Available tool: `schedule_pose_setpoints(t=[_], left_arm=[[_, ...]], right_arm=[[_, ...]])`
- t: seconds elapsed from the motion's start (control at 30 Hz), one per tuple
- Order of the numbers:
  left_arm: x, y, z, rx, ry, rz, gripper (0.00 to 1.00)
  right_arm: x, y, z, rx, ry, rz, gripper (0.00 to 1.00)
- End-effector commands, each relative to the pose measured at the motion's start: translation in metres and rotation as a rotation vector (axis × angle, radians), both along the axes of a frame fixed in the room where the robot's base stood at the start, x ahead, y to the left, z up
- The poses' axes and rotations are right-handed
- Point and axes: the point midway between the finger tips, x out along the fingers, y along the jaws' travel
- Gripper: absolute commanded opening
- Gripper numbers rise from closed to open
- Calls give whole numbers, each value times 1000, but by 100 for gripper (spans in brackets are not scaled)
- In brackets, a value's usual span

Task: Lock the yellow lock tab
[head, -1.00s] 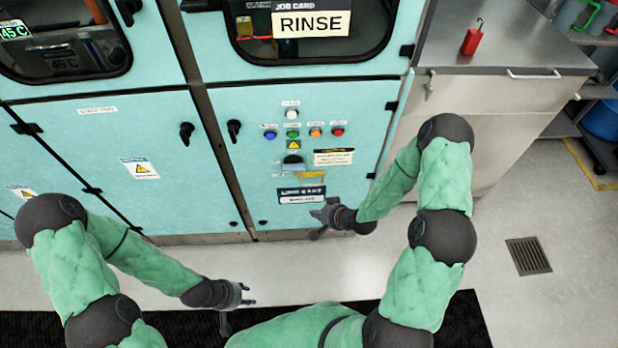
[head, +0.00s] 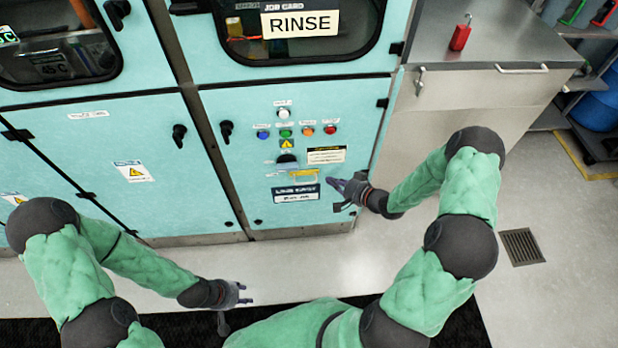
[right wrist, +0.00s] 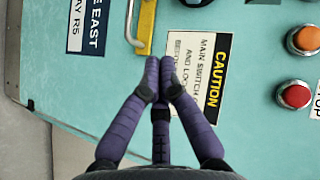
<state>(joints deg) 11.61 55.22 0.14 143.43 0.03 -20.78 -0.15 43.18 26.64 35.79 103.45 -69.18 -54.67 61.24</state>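The yellow lock tab (head: 303,176) is on the teal cabinet's control panel, below the dark main switch (head: 287,161). In the right wrist view its yellow bar (right wrist: 146,25) is at the top, just beyond my fingertips. My right gripper (head: 333,195) is at the panel's lower right, to the right of and slightly below the tab. Its thumb is apart from its other fingers in the head view, and nothing is held. In the right wrist view its fingertips (right wrist: 159,80) overlap the caution label's edge; contact cannot be told. My left gripper (head: 237,305) is open and empty, low, away from the panel.
Coloured buttons (head: 308,131) sit above the switch. A caution label (right wrist: 200,70) is right of the tab, and a dark-blue and white sign (head: 296,193) is below it. A steel counter (head: 480,80) with a red padlock (head: 460,37) stands to the right.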

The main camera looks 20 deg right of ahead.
Motion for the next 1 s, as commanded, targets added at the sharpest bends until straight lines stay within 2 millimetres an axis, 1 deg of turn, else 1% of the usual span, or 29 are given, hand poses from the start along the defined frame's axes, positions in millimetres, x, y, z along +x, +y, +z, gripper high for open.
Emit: schedule_pose_setpoints(t=[0.17,0.63,0.8,1.0], left_arm=[[0,0,-8,0,0,0,40],[0,0,-40,0,0,0,40],[0,0,-50,0,0,0,40],[0,0,-54,0,0,0,40]], right_arm=[[15,8,-8,0,-1,3,0],[85,45,-41,-1,-1,4,0],[87,64,-53,0,1,2,0],[90,74,-57,-1,0,1,0]])
